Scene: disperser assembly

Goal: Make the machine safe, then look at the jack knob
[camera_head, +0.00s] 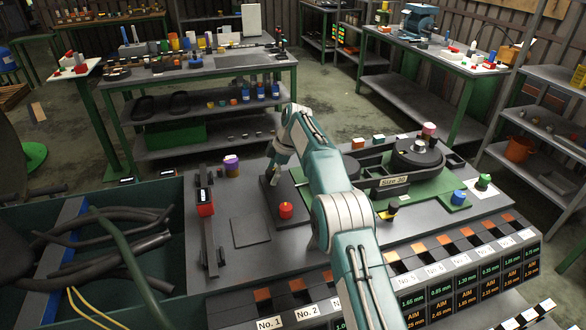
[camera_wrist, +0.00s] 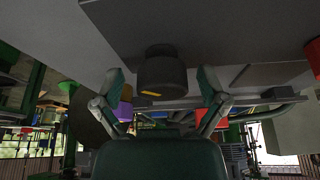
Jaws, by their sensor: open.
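In the wrist view a dark round knob (camera_wrist: 165,74) with a yellow mark hangs from a dark plate and sits between my two fingertips. I cannot tell whether it is the jack knob. My gripper (camera_wrist: 163,92) is open around it, with a gap on both sides. In the head view my gripper (camera_head: 274,172) is low over a dark block on the left of the grey bench and partly hides what is beneath. A red knob (camera_head: 286,210) stands in front of it on a dark plate. The wider machine (camera_head: 418,150), with a black round drum on a green base, is to the right.
A red meter (camera_head: 205,203) on a dark rail and a purple jar (camera_head: 232,164) stand left of my gripper. A bin of dark hoses (camera_head: 110,245) is at far left. Numbered bins (camera_head: 410,275) line the front. A blue knob (camera_head: 458,197) is at right.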

